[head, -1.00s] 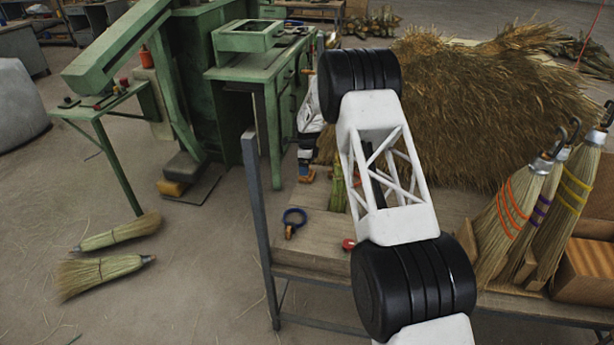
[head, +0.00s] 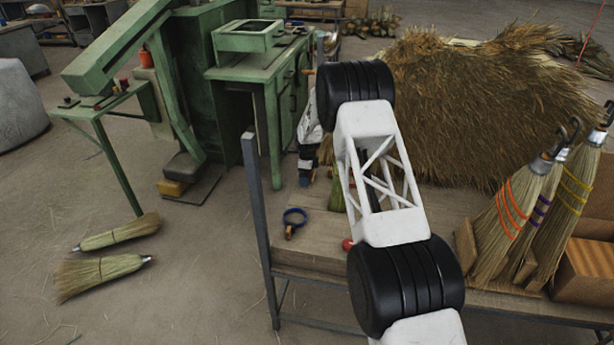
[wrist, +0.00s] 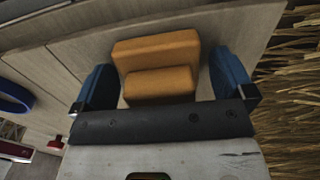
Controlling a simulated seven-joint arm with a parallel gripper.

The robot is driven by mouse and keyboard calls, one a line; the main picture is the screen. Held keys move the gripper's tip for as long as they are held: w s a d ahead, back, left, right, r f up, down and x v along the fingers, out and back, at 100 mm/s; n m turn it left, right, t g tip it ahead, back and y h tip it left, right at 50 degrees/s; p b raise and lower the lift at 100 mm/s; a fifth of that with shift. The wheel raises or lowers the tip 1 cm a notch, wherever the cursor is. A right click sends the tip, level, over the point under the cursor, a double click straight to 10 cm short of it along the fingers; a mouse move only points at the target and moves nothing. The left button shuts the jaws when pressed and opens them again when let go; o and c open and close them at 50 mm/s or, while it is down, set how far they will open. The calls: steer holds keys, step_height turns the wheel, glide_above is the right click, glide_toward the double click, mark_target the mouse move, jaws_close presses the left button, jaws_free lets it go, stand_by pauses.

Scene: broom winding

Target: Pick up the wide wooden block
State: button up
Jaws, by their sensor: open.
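The wide wooden block (wrist: 157,48) shows in the wrist view as an orange-brown, stepped shape on the plank table top (wrist: 65,60). It may be one block or two pieces together; I cannot tell. My gripper (wrist: 163,82) is open, with one blue fingertip to the left of the block and one to the right. Gaps show between the block and both fingertips, and nothing is held. In the head view my gripper (head: 305,172) is at the far left part of the table, partly hidden behind my arm. The block cannot be made out there.
A blue ring tool (head: 294,217) lies on the table near its left edge. A red-ended object (head: 347,244) is beside my arm. A large straw pile (head: 480,110) fills the back right. Brooms (head: 510,215) stand at right. A metal post (head: 256,190) rises at the left corner.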

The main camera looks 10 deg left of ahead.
steer(key=shift+c, duration=0.2)
steer(key=c, duration=0.9)
steer(key=shift+r, duration=0.15)
steer(key=shift+r, duration=1.7)
steer(key=s+d, duration=0.2)
steer(key=s, duration=0.3)
steer(key=s+d+r, duration=0.1)
steer(key=s+d, duration=0.1)
steer(key=s, duration=0.2)
steer(key=s+d, duration=0.2)
steer(key=s, duration=0.3)
steer(key=shift+s+d+r, duration=0.1)
steer(key=shift+s+r, duration=0.05)
steer(key=shift+s, duration=0.2)
